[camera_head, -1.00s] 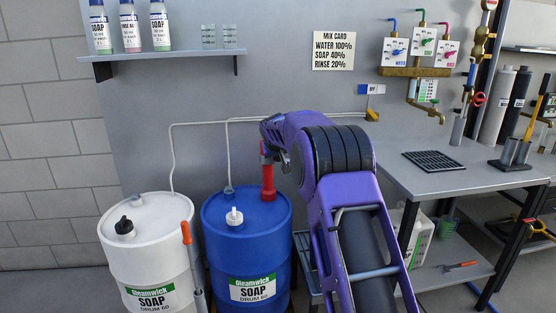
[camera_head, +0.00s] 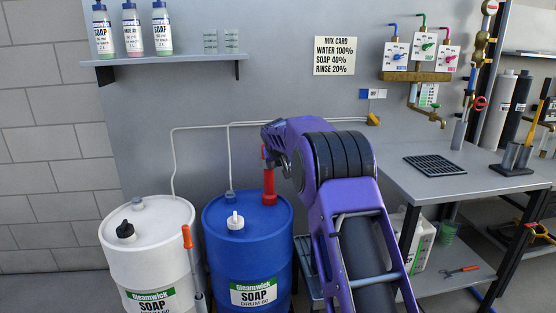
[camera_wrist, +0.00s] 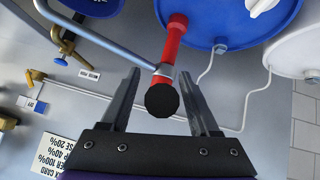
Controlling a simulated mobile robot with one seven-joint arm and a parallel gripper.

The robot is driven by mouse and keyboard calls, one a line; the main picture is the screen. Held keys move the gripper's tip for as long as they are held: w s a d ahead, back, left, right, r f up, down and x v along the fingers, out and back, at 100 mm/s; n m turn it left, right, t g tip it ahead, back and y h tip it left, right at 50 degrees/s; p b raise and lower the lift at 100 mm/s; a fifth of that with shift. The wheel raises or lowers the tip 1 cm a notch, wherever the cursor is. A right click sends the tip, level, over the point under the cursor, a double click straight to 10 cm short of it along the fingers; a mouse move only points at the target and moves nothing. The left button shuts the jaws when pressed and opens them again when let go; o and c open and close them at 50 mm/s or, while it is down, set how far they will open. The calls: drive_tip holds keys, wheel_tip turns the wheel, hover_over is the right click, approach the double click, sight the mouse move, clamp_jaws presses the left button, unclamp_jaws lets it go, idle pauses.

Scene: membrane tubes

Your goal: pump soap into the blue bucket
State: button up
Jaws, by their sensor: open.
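A red drum pump (camera_head: 269,184) stands upright on the blue soap drum (camera_head: 247,224). In the wrist view the pump (camera_wrist: 174,38) ends in a round black knob (camera_wrist: 162,99), and a bent grey spout (camera_wrist: 95,35) runs off to the upper left. My gripper (camera_wrist: 160,73) is open, its two fingers on either side of the pump top, with gaps to the knob. I cannot tell how far along the fingers the knob sits. A dark blue rounded thing (camera_wrist: 92,6) at the wrist view's top edge may be the blue bucket. My arm hides the area right of the drum in the head view.
A white soap drum (camera_head: 147,240) with an orange-handled tool (camera_head: 187,237) stands left of the blue one. A grey workbench (camera_head: 480,180) is on the right. Brass taps (camera_head: 415,76) and a thin white pipe (camera_head: 215,126) are on the wall behind.

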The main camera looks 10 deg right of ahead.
drive_tip(key=v, duration=1.7)
drive_tip(key=shift+s+r, duration=0.1)
drive_tip(key=shift+r, duration=0.05)
